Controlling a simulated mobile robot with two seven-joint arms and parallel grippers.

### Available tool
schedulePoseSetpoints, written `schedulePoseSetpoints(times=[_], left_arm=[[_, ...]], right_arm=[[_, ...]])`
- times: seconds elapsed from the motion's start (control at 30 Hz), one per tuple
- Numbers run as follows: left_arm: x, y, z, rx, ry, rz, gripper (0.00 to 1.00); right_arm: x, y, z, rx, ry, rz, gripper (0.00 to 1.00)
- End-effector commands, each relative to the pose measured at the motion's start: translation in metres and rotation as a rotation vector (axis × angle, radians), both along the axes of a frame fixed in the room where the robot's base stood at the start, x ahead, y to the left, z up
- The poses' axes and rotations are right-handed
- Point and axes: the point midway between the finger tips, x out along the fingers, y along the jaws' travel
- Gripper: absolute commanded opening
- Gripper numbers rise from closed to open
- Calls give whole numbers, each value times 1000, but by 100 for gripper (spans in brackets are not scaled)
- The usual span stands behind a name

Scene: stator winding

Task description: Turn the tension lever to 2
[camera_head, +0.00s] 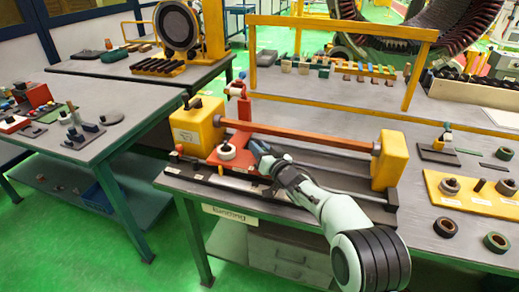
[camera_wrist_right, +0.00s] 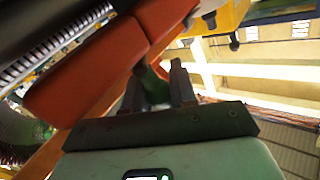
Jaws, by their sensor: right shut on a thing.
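The winding machine has a yellow headstock (camera_head: 198,127) on the left, a yellow end block (camera_head: 389,160) on the right and a long red bar (camera_head: 300,135) between them. A red carriage (camera_head: 238,163) with a round white dial (camera_head: 226,152) stands toward the left of its bed. My right gripper (camera_head: 259,150) is just right of the dial. In the right wrist view its fingers (camera_wrist_right: 157,88) close around a green piece (camera_wrist_right: 155,86), which looks like the tension lever's grip. The lever's setting cannot be read, and its base is hidden. My left gripper is not in view.
Orange-red machine parts (camera_wrist_right: 75,75) lie close beside the fingers in the right wrist view. A yellow tray (camera_head: 474,196) with rings stands on the right of the bench. A second table (camera_head: 95,140) with small parts stands at the left, with green floor between.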

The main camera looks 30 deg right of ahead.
Motion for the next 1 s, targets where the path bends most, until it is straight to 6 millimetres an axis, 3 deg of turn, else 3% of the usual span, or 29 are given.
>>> schedulePoseSetpoints(times=[0.1, 0.13, 0.2, 0.63, 0.77, 1.0], left_arm=[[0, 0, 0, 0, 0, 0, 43], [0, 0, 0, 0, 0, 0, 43], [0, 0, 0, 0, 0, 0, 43], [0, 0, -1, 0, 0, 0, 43], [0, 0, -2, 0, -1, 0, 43], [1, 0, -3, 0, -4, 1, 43]], right_arm=[[0, 0, 0, 3, 0, 0, 0], [0, 0, 0, 3, 0, 0, 33], [0, 0, 0, 2, 0, 0, 51], [-9, 0, 0, 3, 0, -1, 51], [-29, 0, 0, 5, 1, -2, 51], [-83, 1, 0, 6, -1, -2, 51]])
